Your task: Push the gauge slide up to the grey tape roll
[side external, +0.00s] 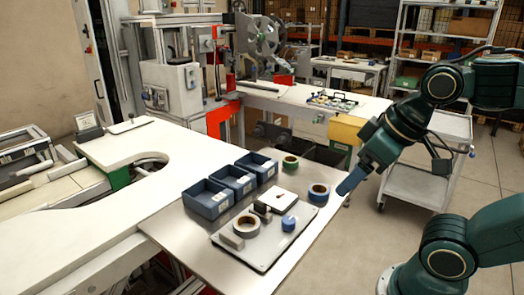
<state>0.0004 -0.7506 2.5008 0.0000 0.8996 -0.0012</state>
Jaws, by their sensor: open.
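The grey tape roll (246,225) lies flat on the grey board (263,262). A light grey block (231,241) is at its lower left, very close to it. A dark block (263,210) is at its upper right, with a small gap or contact that I cannot make out. I cannot tell for certain which block is the gauge slide. My gripper (343,191) is open and empty, to the right of the board and well apart from the grey roll. Its fingers are too small to see clearly.
A blue tape roll (318,192) lies near my gripper, and a green roll (290,162) lies farther back. A white plate (280,200) and a small blue piece (289,223) are on the board. Several blue bins, including the nearest bin (207,199), line its upper left.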

